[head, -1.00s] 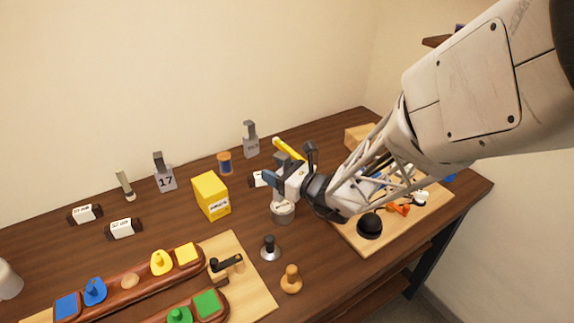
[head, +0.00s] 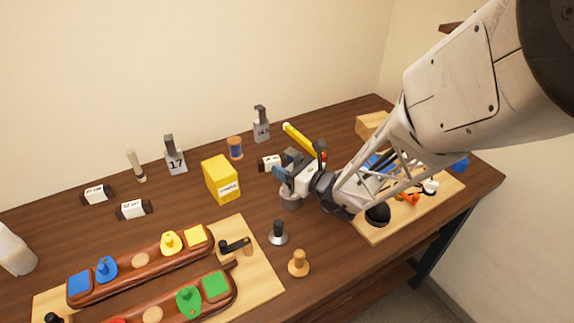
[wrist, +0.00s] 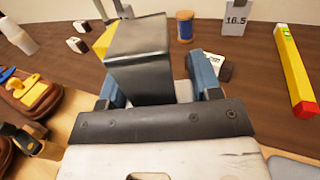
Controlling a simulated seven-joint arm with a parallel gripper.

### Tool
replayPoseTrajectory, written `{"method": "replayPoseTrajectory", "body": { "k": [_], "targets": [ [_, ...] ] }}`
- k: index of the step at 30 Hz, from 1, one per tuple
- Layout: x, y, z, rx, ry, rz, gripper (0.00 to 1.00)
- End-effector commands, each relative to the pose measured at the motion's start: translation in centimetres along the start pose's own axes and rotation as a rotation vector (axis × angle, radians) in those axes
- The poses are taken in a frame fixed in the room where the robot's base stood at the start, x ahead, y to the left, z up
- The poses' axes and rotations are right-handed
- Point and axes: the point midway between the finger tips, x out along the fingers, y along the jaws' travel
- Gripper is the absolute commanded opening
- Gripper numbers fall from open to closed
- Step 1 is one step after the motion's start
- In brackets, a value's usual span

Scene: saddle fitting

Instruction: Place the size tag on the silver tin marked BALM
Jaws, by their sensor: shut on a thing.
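My gripper (head: 290,176) is shut on a grey size tag (head: 293,155), whose block-like top sticks up between the fingers. In the wrist view, the tag (wrist: 140,55) stands between the blue fingertips (wrist: 152,85); its number is hidden. The silver tin (head: 290,203) stands on the table directly below my gripper in the head view. Its top is mostly covered by the gripper, and its marking cannot be read. I cannot tell whether the tag touches the tin.
Grey tags marked 17 (head: 176,162) and 16.5 (wrist: 236,20) stand behind. A yellow box (head: 221,180) is left of the tin, a white-labelled block (head: 270,163) close behind. A black-knobbed stamp (head: 278,233) and wooden knob (head: 298,264) stand in front. A board with tools (head: 445,196) lies right.

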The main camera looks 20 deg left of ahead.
Motion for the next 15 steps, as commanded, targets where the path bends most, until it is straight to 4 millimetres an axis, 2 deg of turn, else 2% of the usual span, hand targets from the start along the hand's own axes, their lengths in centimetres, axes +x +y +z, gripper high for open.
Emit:
{"method": "replayPoseTrajectory", "body": {
  "k": [2, 3, 7, 15],
  "targets": [
    [0.00, -0.01, -0.20, 0.000, 0.000, 0.000, 0.33],
    [0.00, 0.00, -0.19, 0.000, 0.000, 0.000, 0.63],
    [0.00, 0.00, -0.18, 0.000, 0.000, 0.000, 0.83],
    [0.00, 0.00, -0.16, 0.000, 0.000, 0.000, 0.84]
  ]
}}
